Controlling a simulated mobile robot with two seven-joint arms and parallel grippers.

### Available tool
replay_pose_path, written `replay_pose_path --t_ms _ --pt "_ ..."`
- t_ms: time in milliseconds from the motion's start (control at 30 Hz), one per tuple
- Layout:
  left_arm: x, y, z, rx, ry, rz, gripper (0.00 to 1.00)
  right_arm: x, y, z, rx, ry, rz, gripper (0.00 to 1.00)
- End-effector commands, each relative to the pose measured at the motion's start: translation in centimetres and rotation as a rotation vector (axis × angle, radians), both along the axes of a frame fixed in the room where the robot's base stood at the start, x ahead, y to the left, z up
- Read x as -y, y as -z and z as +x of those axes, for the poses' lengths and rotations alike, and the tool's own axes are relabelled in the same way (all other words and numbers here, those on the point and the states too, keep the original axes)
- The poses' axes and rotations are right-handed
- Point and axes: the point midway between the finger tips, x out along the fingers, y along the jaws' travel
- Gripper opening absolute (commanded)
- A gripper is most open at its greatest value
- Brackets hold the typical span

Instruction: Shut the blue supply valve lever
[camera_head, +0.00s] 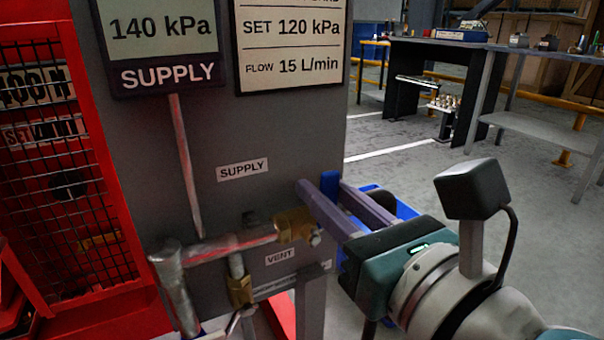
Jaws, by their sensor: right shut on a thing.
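The blue supply valve lever (329,183) shows as a short blue upright piece beside the brass supply valve (293,225). My right gripper (325,188) reaches in from the lower right, and its two purple-grey fingers are shut on the lever, one on each side. The fingers and the teal gripper body hide the lower part of the lever. The valve sits on a pipe below the SUPPLY label (243,170) on a grey panel (285,130). My left gripper is not in view.
A gauge display (163,45) reads 140 kPa, and a sign (291,45) reads SET 120 kPa. A second brass valve (239,290) is near the VENT label (281,256). A red mesh guard (70,180) stands left. Benches (420,80) are far right, with open floor before them.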

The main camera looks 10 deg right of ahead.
Motion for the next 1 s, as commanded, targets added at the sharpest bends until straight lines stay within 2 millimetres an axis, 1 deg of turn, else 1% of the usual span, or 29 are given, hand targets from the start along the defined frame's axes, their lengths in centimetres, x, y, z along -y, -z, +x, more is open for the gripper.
replay_pose_path --t_ms 400,433,667,900,1000 --pt "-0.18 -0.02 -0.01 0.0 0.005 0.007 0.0 -0.11 -0.14 -0.01 0.005 -0.002 -0.004 0.0" --pt "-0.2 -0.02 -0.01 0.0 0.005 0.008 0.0 -0.11 -0.14 -0.01 0.005 -0.002 -0.004 0.28" --pt "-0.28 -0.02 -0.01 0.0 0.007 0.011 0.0 -0.07 -0.07 0.0 0.003 -0.001 -0.003 0.54" --pt "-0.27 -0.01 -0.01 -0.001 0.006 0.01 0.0 -0.03 -0.02 -0.03 0.002 0.0 -0.005 0.55" --pt "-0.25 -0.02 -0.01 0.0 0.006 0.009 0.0 0.13 0.04 -0.46 0.001 0.0 -0.005 0.55"
